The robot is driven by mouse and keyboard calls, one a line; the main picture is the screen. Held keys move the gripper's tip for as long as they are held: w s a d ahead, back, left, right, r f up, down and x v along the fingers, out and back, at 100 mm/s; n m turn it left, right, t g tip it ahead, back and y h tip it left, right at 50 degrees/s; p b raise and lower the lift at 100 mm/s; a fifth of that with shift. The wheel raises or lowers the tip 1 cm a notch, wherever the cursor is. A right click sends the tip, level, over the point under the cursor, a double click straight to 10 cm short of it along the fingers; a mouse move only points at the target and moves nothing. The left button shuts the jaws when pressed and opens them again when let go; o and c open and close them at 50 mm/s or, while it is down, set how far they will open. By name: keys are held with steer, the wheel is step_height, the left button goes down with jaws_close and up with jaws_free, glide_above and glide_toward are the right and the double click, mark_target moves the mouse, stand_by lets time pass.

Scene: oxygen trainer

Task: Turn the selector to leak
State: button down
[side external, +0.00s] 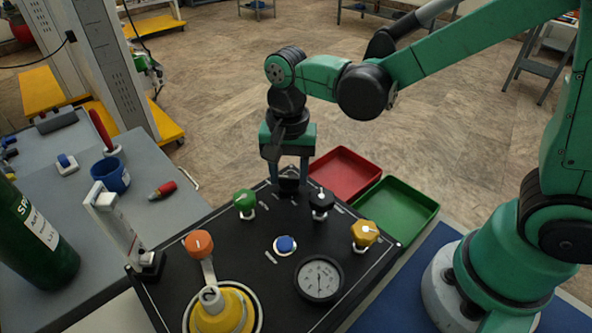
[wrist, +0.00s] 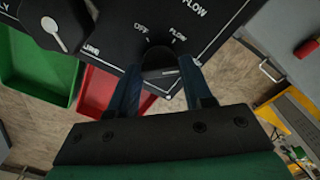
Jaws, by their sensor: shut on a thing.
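The black selector knob (wrist: 160,58) sits at the panel's edge in the wrist view, with the words OFF and FLOW printed beside it. A small white mark to its right is too small to read. No LEAK word can be read, and the knob's pointer is not clear. My gripper (wrist: 161,72) is shut on this knob, one finger on each side. In the side external view my gripper (side external: 289,172) reaches down to the selector (side external: 289,186) at the panel's far edge, where the fingers partly hide it.
The black panel (side external: 258,275) also carries a green knob (side external: 245,202), a second black knob (side external: 321,202), a yellow knob (side external: 364,233), an orange knob (side external: 198,244), a blue button (side external: 285,245) and a gauge (side external: 319,278). Red (side external: 345,171) and green (side external: 398,209) trays lie beyond it.

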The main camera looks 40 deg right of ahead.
mark_target(289, 176)
steer(key=shift+m, duration=1.2)
steer(key=shift+c, duration=1.8)
jaws_free()
steer(key=shift+r, duration=2.8)
